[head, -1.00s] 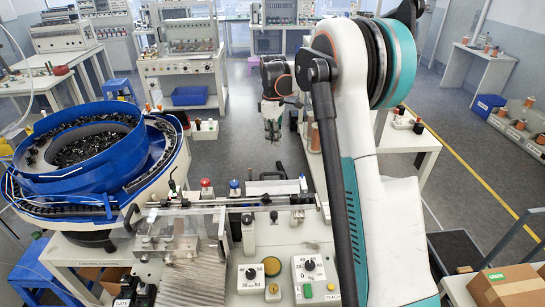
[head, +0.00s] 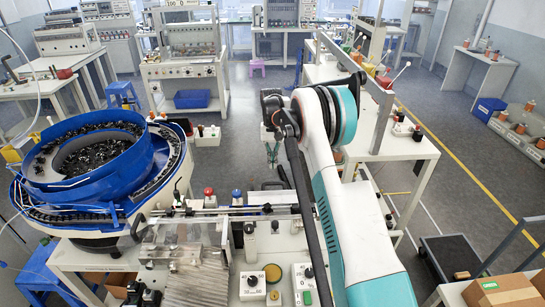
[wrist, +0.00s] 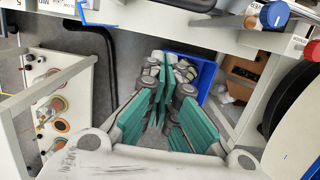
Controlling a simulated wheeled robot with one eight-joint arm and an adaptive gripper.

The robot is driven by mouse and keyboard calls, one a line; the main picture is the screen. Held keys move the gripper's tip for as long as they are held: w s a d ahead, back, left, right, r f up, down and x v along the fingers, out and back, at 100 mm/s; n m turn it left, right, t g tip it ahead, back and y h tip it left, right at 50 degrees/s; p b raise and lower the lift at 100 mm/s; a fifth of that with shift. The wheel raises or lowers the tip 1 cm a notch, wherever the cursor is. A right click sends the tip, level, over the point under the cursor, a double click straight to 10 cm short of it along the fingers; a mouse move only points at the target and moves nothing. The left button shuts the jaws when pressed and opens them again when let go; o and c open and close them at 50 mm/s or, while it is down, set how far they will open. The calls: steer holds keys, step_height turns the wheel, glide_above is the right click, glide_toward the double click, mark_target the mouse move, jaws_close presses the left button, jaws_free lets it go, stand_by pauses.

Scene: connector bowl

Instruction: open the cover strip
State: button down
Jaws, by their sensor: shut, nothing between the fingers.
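A long thin strip (head: 245,211) runs along the feed track on the bench, from beside the blue bowl feeder to my arm. I take it for the cover strip; it appears to lie flat along the track, and my arm hides its right end. My gripper (head: 273,158) hangs over the floor behind the bench, beyond the strip and apart from it. In the wrist view its teal-padded fingers (wrist: 160,105) are shut and empty. The strip cannot be made out in the wrist view.
The blue bowl feeder (head: 85,160) stands left of the track. A red knob (head: 209,193) and a blue knob (head: 236,194) stand just behind the strip. A dark bent handle (head: 272,185) rises at the bench's back edge. Open floor lies behind it.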

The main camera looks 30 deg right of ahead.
mark_target(274, 192)
steer(key=shift+s+a+f, duration=0.3)
steer(key=shift+s+f, duration=0.35)
steer(key=shift+s, duration=0.05)
steer(key=shift+s+a+f, duration=0.25)
steer(key=shift+s+f, duration=0.4)
steer(key=shift+s+a+f, duration=0.3)
steer(key=shift+s+f, duration=0.35)
steer(key=shift+s, duration=0.05)
steer(key=shift+r, duration=0.1)
steer(key=shift+s+a+r+t+h+b, duration=0.3)
steer(key=shift+s+r+t+h+b, duration=0.1)
steer(key=shift+s+r+t+b, duration=0.4)
steer(key=shift+w+f, duration=0.1)
